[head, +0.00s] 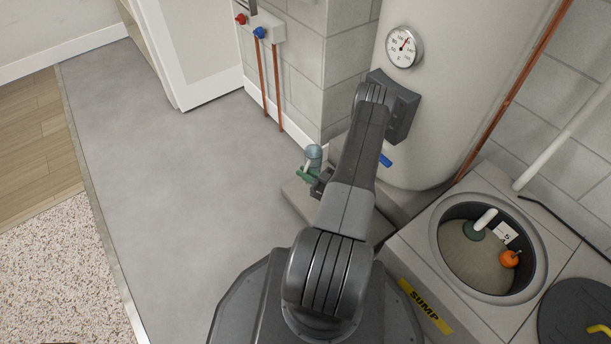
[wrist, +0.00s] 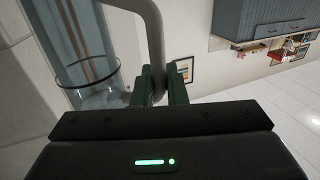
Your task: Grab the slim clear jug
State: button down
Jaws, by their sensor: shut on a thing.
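The slim clear jug (head: 314,153) shows in the head view as a small bluish see-through shape beside the tank, partly hidden by my gripper and arm. In the wrist view the clear jug (wrist: 90,92) is at the left, with its round rim visible and its grey curved handle rising at the top centre. My gripper (wrist: 159,84) has its green fingers closed on that handle, one on each side. In the head view my gripper (head: 306,174) is just below the jug. I cannot tell whether the jug's base touches the surface under it.
A tall pale tank (head: 455,95) with a round gauge (head: 404,46) stands close behind my arm. An open sump pit (head: 470,270) is at the right, with an orange float inside. Copper pipes (head: 277,90) run down the block wall. Clear grey floor (head: 170,180) lies to the left.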

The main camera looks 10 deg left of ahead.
jog(key=shift+r+p, duration=0.4)
jog(key=shift+r, duration=0.85)
jog(key=shift+w+r, duration=0.1)
jog(key=shift+r, duration=0.1)
